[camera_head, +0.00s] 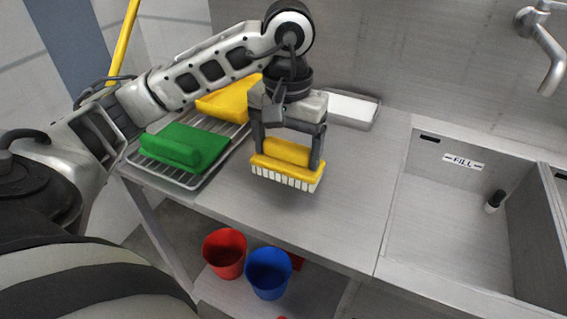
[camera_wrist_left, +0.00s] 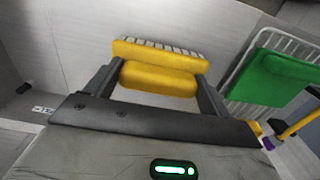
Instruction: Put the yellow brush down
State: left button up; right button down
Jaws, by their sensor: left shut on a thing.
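The yellow brush (camera_head: 287,166) has a yellow block, a raised yellow grip and white bristles pointing down. My left gripper (camera_head: 288,152) is shut on the brush's grip, one finger on each side. The brush is over the steel counter (camera_head: 345,205), to the right of the wire rack. Whether its bristles touch the counter I cannot tell. In the left wrist view the brush (camera_wrist_left: 160,68) sits between the two fingers of the left gripper (camera_wrist_left: 158,82). My right gripper is not in view.
A wire rack (camera_head: 190,181) holds a green brush (camera_head: 185,146) and a yellow item (camera_head: 230,102). A white tray (camera_head: 352,109) stands at the back. A sink basin (camera_head: 450,215) is at right. Red (camera_head: 224,254) and blue (camera_head: 269,272) buckets stand below the counter. The counter's front middle is clear.

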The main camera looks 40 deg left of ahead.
aim_at(283, 162)
pick_arm(q)
jog(key=shift+a+f, duration=0.25)
jog(key=shift+f, duration=0.05)
jog(key=f, duration=0.3)
jog(key=shift+a+p, duration=0.2)
jog(key=shift+p, duration=0.2)
jog(key=shift+f, duration=0.25)
jog(key=shift+f+b, duration=0.2)
jog(key=shift+b, duration=0.1)
jog(key=o, duration=1)
jog(key=shift+c, duration=0.2)
jog(key=shift+r, duration=0.1)
